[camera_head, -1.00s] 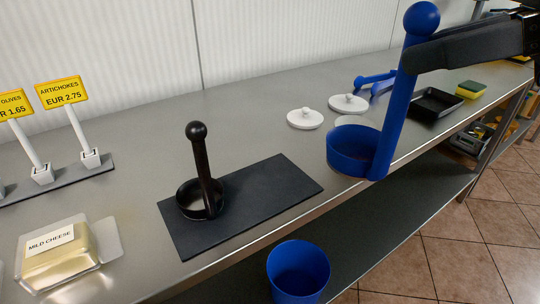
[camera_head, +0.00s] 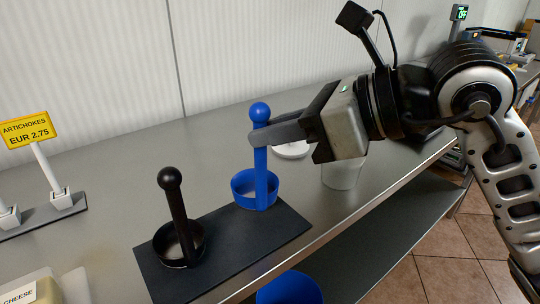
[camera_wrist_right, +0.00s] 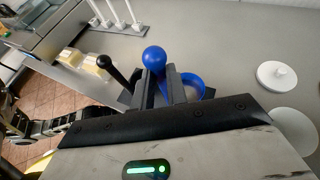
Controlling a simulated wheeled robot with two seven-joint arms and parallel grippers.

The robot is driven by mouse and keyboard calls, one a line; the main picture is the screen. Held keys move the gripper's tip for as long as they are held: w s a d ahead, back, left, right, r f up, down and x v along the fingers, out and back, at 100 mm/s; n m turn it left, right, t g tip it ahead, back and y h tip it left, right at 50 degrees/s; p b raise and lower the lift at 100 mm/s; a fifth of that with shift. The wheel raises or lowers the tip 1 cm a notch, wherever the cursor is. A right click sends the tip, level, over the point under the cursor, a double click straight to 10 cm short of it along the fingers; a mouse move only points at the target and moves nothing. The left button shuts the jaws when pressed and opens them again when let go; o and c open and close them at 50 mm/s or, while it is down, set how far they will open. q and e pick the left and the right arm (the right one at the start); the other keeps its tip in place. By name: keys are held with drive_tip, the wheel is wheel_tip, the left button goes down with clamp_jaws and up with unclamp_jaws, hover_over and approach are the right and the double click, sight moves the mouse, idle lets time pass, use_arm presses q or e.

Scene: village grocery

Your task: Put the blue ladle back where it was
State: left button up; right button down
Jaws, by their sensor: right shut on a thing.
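The blue ladle (camera_head: 261,165) stands upright, its cup at the far right end of the dark mat (camera_head: 225,250). I cannot tell whether the cup rests on the mat or hangs just above it. My right gripper (camera_head: 262,134) is shut on the ladle's handle below its ball top. In the right wrist view the blue ball (camera_wrist_right: 154,57) shows between the fingers, with part of the cup behind. The black ladle (camera_head: 178,228) stands upright on the mat, left of the blue one. My left gripper is not in view.
A clear container (camera_head: 341,172) stands below my right gripper, near the counter edge. A white lid (camera_head: 291,149) lies behind the fingers. A blue bin (camera_head: 290,288) is below the front edge. An artichokes price sign (camera_head: 28,131) stands at left.

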sight(255, 153)
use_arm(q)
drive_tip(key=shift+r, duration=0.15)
use_arm(e)
drive_tip(key=f, duration=0.4)
drive_tip(key=shift+w+a, duration=0.3)
drive_tip(key=shift+a, duration=0.05)
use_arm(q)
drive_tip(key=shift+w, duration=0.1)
use_arm(e)
drive_tip(key=shift+f, duration=0.15)
drive_tip(key=shift+f+b, duration=0.15)
drive_tip(key=shift+b, duration=0.25)
drive_tip(key=c, duration=1.4)
unclamp_jaws()
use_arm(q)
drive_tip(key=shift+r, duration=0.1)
